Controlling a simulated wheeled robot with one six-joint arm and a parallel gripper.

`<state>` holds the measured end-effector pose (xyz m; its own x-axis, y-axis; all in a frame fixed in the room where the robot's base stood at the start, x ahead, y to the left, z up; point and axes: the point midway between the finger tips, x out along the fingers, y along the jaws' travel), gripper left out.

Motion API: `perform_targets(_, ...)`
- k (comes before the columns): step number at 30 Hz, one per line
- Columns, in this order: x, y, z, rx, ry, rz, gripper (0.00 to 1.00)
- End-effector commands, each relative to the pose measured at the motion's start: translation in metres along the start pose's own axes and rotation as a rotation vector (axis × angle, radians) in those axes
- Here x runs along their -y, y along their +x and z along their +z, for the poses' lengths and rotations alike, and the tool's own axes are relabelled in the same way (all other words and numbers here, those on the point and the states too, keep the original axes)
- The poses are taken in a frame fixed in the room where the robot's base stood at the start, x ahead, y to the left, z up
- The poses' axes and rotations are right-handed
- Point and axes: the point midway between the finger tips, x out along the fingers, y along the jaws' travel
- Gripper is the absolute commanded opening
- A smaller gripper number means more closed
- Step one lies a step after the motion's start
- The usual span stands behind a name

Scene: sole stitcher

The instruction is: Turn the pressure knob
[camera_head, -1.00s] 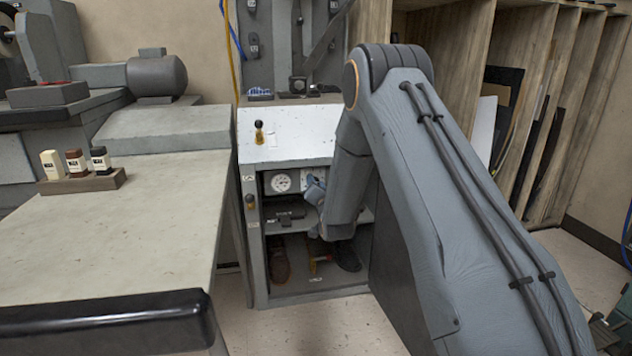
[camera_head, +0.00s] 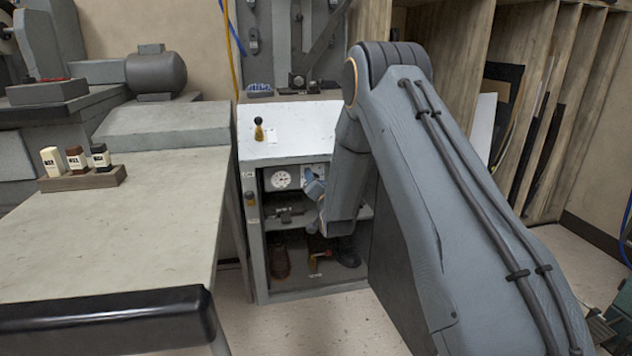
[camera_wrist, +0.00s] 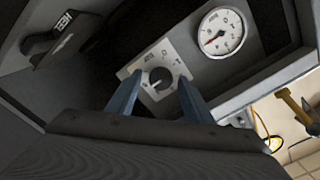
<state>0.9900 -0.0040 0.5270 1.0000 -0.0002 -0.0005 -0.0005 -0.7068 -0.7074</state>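The pressure knob (camera_wrist: 161,78) is a round dark knob with a light pointer, on a pale plate with printed marks. It shows in the wrist view; in the head view my arm hides it. My gripper (camera_wrist: 158,92) has its two blue fingers spread, one to the left and one to the right of the knob in the picture. I cannot tell how far the tips are from the knob. No contact is visible. A white pressure gauge (camera_wrist: 222,32) with a red needle sits beside the plate; it also shows in the head view (camera_head: 281,179).
The knob sits inside an open cabinet bay under a white sloped top (camera_head: 290,130). A lower shelf holds shoes (camera_head: 279,262). A black lever marked HEEL (camera_wrist: 62,38) is at the wrist view's upper left. A workbench (camera_head: 120,225) stands to the left.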

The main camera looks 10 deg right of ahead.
Motion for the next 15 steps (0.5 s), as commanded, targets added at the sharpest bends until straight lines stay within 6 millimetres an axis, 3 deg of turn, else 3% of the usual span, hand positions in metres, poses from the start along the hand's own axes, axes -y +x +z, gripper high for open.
perform_targets(7,0.001,-0.011,-0.001,0.001,0.0,0.0,0.47)
perform_targets(15,0.001,-0.054,-0.001,0.001,0.0,0.002,0.47)
